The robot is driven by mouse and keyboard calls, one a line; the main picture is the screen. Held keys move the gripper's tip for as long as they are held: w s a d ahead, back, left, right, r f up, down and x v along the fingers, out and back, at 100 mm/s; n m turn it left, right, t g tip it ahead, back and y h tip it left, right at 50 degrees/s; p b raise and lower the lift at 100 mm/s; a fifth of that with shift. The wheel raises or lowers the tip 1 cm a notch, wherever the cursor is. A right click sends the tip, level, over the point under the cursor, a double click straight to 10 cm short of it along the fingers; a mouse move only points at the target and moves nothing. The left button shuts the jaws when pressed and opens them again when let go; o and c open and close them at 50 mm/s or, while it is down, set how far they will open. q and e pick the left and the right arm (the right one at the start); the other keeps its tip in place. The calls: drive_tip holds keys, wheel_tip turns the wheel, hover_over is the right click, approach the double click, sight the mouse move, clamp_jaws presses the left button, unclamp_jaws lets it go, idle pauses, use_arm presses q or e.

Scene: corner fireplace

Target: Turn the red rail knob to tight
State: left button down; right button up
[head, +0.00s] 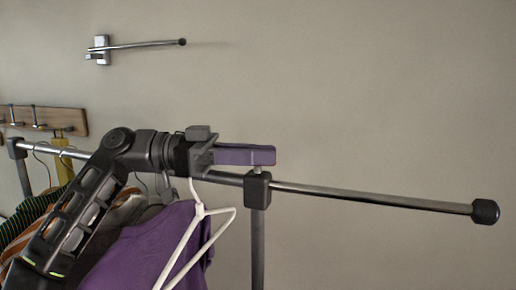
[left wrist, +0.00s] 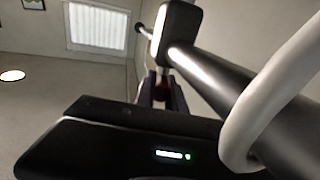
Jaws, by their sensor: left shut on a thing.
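The red rail knob (left wrist: 161,85) shows as a small dark red patch between the fingers of my left gripper (left wrist: 162,92) in the left wrist view. My right gripper is not in view.
The chrome rail (head: 370,198) runs right to a black end cap (head: 485,211). A white hanger (head: 190,245) hangs near my left gripper, beside a purple garment (head: 150,250). A wall arm (head: 140,46) and a wooden hook board (head: 50,120) are behind. Space right of the post is clear.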

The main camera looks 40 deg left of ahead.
use_arm(q)
drive_tip(key=shift+r, duration=0.1)
idle(0.3)
drive_tip(key=c, duration=1.4)
unclamp_jaws()
drive_tip(key=shift+a, duration=0.1)
drive_tip(key=b+v, duration=0.1)
drive_tip(key=v, duration=0.3)
drive_tip(key=shift+s+a, duration=0.15)
drive_tip(key=shift+a, duration=0.1)
drive_tip(key=p+v, duration=0.2)
drive_tip(key=p, duration=0.3)
drive_tip(key=shift+s+a, duration=0.2)
drive_tip(key=shift+a, duration=0.15)
